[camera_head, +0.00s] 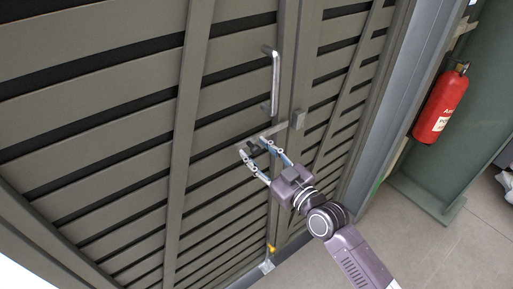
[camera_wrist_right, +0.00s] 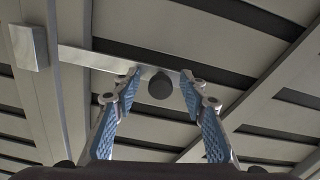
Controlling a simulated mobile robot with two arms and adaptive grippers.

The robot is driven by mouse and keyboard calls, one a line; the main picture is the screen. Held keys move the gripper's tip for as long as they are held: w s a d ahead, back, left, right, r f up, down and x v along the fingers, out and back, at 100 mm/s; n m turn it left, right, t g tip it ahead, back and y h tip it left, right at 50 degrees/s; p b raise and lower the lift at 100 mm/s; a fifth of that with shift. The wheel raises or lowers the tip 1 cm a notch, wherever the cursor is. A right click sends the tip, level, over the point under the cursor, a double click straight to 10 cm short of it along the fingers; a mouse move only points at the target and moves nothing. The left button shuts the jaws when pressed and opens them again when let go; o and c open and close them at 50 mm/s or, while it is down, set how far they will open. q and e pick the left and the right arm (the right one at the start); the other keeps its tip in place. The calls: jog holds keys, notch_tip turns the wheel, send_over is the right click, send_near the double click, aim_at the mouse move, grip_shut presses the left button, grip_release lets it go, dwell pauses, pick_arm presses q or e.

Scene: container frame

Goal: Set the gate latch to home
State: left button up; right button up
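The gate latch is a flat grey bar (camera_head: 278,128) on the slatted gate, with its right end at a small block (camera_head: 299,119) on the neighbouring panel. A dark round knob (camera_wrist_right: 160,88) stands out from the bar. My right gripper (camera_head: 253,145) is at the latch. In the right wrist view its fingertips (camera_wrist_right: 160,74) are spread on either side of the knob, with a visible gap on each side. It holds nothing. My left gripper is in neither view.
A silver pull handle (camera_head: 275,82) rises just above the latch. A floor bolt with a yellow part (camera_head: 270,250) is low on the gate. A red fire extinguisher (camera_head: 441,104) hangs at the right. Bare floor (camera_head: 440,250) lies at the lower right.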

jog(key=shift+w+a, duration=0.2)
grip_shut()
jog(key=shift+d, duration=0.1)
